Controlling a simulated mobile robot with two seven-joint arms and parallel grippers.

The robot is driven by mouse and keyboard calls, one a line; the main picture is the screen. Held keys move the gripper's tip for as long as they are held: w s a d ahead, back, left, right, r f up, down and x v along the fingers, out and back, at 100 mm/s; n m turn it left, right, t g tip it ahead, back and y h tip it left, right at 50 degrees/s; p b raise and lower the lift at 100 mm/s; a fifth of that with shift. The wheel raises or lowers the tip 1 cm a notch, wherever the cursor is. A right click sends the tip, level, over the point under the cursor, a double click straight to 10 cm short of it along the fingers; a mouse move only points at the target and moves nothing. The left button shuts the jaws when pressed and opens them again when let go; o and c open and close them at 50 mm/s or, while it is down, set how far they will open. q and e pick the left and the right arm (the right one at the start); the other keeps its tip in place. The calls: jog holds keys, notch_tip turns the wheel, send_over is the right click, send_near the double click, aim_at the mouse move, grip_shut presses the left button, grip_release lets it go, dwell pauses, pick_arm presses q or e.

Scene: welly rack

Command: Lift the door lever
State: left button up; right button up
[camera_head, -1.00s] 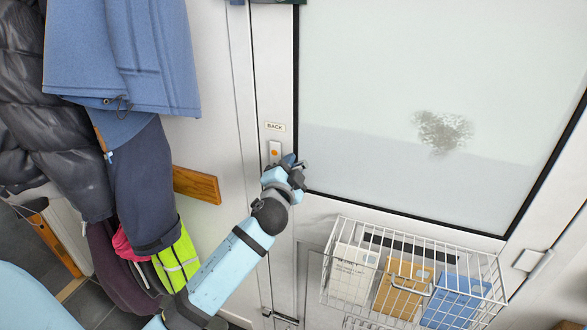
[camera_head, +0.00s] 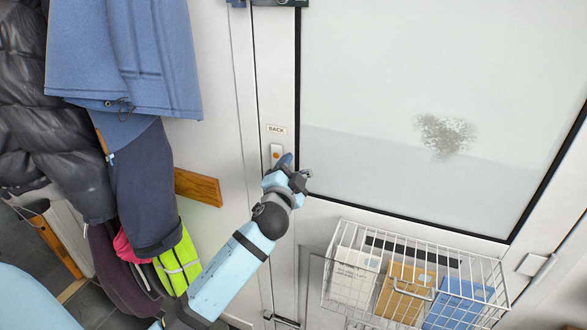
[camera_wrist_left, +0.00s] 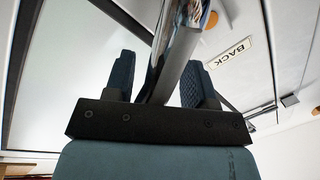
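The door lever (camera_wrist_left: 174,62) is a shiny metal bar in the left wrist view, running between the two dark, padded fingers of my left gripper (camera_wrist_left: 160,84). The fingers stand apart on either side of it, with a gap visible on the left; contact on the right is unclear. In the head view my left gripper (camera_head: 296,178) is at the door's left edge, just below and right of a pale plate with an orange dot (camera_head: 276,152). It hides the lever there. My right gripper is out of view.
The white door has a large frosted pane (camera_head: 400,70) and a "BACK" label (camera_head: 276,129) above the plate. A wire basket (camera_head: 330,282) holding books or packets hangs low on the right. Coats (camera_head: 125,60) and a wooden block (camera_head: 198,187) are on the left.

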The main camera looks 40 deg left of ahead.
pick_arm(q)
jog(key=b+v, duration=0.2)
jog(key=v, duration=1.1)
jog(key=shift+s+b, duration=0.2)
jog(key=shift+b, duration=0.1)
jog(key=shift+d, duration=0.1)
